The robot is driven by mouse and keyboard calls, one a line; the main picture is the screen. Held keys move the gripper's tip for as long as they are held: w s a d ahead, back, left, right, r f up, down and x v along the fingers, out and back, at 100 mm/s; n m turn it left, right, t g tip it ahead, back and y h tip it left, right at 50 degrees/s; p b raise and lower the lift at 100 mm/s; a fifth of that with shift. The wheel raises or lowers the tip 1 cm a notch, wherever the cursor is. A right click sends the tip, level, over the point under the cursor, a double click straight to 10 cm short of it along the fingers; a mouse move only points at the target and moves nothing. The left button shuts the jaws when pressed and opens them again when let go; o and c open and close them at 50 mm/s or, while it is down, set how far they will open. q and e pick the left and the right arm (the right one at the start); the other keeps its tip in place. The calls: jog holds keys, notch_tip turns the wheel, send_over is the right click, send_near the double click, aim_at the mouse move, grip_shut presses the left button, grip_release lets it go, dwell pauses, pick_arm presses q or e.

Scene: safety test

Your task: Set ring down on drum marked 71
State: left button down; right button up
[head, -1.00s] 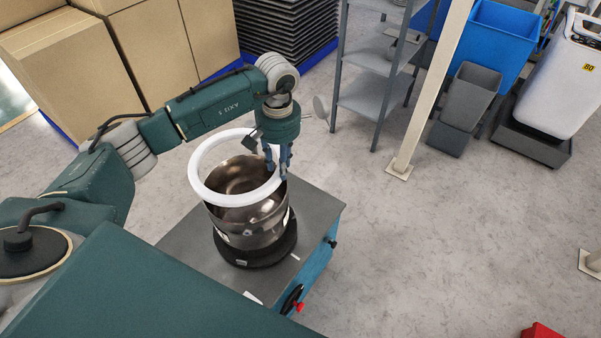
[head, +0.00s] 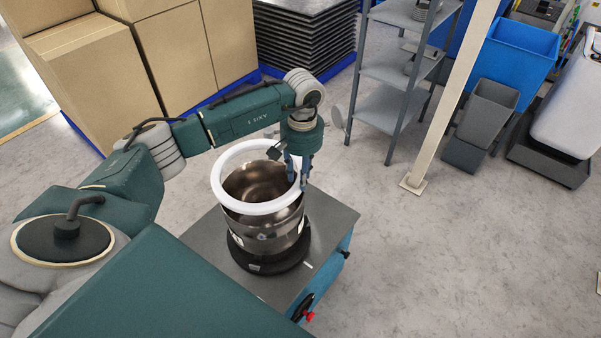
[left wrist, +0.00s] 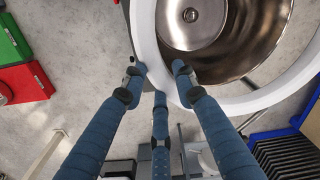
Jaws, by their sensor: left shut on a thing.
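A white ring (head: 250,208) is held by my left gripper (head: 297,180) at its right side. The ring is over the open mouth of a shiny metal drum (head: 262,234), close to its rim; I cannot tell whether they touch. The drum stands upright on a black round base (head: 268,265). Small labels show on its side, but no number is readable. In the left wrist view, the blue fingers (left wrist: 158,74) close on the white ring (left wrist: 147,45), with the drum's hollow inside (left wrist: 222,50) beyond. My right gripper is out of view.
The drum's base rests on a grey-topped blue cart (head: 335,215). Cardboard boxes (head: 75,70) stand at the back left, and a grey shelf rack (head: 385,105) and a cream post (head: 450,100) at the back right. The floor right of the cart is clear.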

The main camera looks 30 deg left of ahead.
pick_arm(q)
jog(key=shift+f, duration=0.55)
jog(key=shift+f+b, duration=0.45)
jog(key=shift+f, duration=0.35)
jog(key=shift+w+f+b, duration=0.1)
jog(key=shift+f+b, duration=0.35)
jog(key=shift+b, duration=0.05)
jog(key=shift+f+b, duration=0.55)
jog(key=shift+b, duration=0.05)
jog(key=shift+f+b, duration=0.65)
jog(key=shift+b, duration=0.1)
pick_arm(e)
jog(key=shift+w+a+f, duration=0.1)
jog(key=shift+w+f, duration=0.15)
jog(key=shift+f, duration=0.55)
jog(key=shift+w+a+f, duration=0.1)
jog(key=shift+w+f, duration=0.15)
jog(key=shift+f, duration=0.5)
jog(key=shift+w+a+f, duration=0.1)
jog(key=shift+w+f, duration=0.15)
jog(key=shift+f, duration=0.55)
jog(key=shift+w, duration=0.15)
